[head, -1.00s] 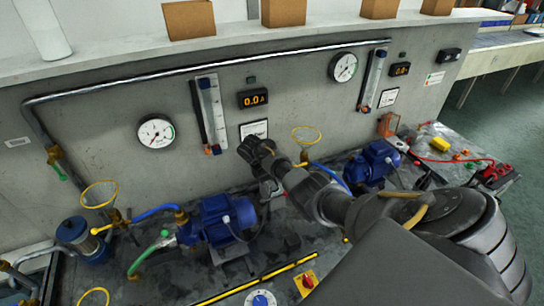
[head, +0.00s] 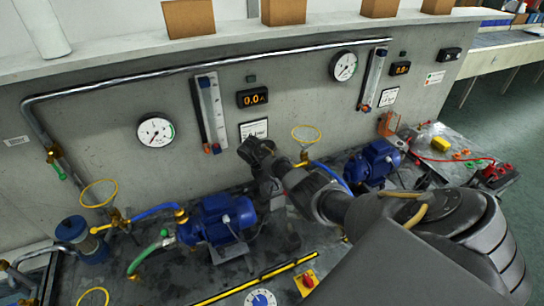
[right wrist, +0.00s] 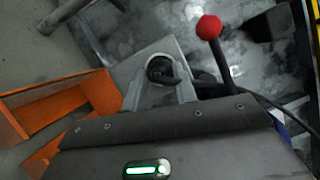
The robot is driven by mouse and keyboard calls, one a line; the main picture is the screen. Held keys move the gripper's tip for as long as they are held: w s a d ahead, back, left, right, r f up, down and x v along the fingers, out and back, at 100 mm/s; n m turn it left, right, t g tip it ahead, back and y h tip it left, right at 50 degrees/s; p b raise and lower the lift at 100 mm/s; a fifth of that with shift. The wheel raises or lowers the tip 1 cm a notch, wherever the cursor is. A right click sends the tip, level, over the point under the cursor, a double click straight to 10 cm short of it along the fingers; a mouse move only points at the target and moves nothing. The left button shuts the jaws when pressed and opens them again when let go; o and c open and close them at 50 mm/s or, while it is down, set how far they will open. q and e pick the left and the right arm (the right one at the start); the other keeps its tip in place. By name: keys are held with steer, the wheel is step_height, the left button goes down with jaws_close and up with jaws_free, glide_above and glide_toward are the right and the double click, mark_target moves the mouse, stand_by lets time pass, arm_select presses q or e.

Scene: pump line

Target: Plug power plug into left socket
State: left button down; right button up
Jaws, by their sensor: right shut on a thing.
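My right gripper (head: 268,187) is at the end of the arm that reaches from the lower right to the wall, just right of the near blue pump. In the head view it is small and mostly hidden by my wrist. In the right wrist view, a dark, round-ended piece, apparently the power plug (right wrist: 160,70), sits between grey finger parts, and the gripper is shut on it. A dark cable runs off to the right. I cannot make out the left socket, or whether the plug touches anything. My left gripper is not in view.
Blue pumps (head: 222,220) (head: 374,161) stand on the bench either side of the gripper. A red-knobbed lever (right wrist: 209,27) and an orange open box (right wrist: 60,103) are close in the right wrist view. A yellow-black rail (head: 260,278) and red switch (head: 307,281) lie in front.

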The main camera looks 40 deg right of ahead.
steer(key=shift+f, duration=0.15)
steer(key=o, duration=1.1)
steer(key=shift+c, duration=0.2)
steer(key=p+v, duration=0.4)
steer(key=shift+r, duration=0.2)
steer(key=shift+w+a, duration=0.1)
steer(key=shift+a, duration=0.05)
steer(key=shift+v, duration=0.8)
steer(key=shift+r, duration=0.1)
